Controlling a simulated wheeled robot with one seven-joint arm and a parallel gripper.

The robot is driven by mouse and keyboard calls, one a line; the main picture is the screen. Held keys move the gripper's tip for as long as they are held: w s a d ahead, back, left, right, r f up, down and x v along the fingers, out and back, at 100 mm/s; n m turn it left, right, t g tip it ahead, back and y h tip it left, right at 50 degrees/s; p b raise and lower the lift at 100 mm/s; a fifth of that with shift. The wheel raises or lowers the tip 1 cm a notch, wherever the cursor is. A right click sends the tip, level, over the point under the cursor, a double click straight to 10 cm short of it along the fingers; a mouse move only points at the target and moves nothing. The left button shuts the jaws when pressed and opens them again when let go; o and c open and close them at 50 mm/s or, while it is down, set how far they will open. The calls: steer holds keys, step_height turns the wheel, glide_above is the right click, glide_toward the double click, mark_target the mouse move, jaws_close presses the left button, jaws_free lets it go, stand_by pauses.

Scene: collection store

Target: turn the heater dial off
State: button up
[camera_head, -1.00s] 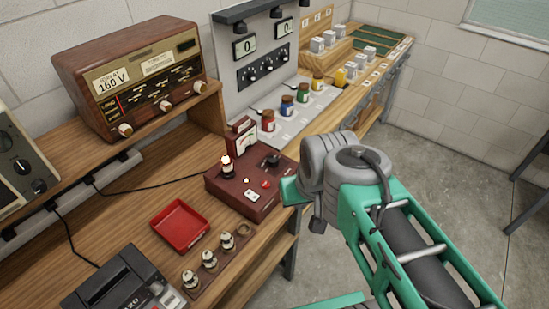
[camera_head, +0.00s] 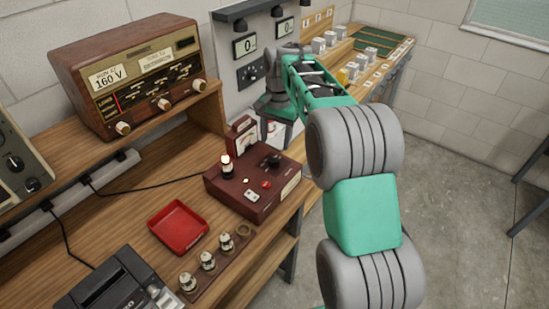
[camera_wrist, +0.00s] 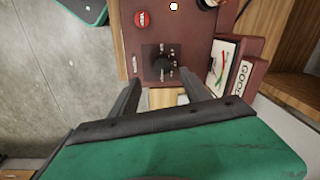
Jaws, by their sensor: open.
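The heater dial seems to be the black knob (camera_head: 271,160) on top of the dark red tester box (camera_head: 232,194). In the wrist view the knob (camera_wrist: 162,65) sits on a black marked plate, just ahead of my fingertips. My gripper (camera_wrist: 159,78) is open and empty, with one finger to each side of the knob's line. In the head view my gripper (camera_head: 268,128) hangs above and behind the box's far end, partly hidden by my arm. I cannot tell the gap to the knob or which mark it points at.
A meter (camera_head: 242,138) stands at the box's back edge, close to my gripper. A red tray (camera_head: 179,227) and several spare tubes lie in front. A radio (camera_head: 130,78) is on the shelf.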

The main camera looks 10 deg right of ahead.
mark_target(274, 158)
steer(key=shift+w+f, duration=0.4)
steer(key=shift+f, duration=0.05)
step_height(274, 158, down, 8)
steer(key=shift+w+a+r+p, duration=0.15)
steer(key=shift+r+p, duration=0.1)
steer(key=shift+p, duration=0.4)
steer(key=shift+c, duration=0.5)
jaws_close()
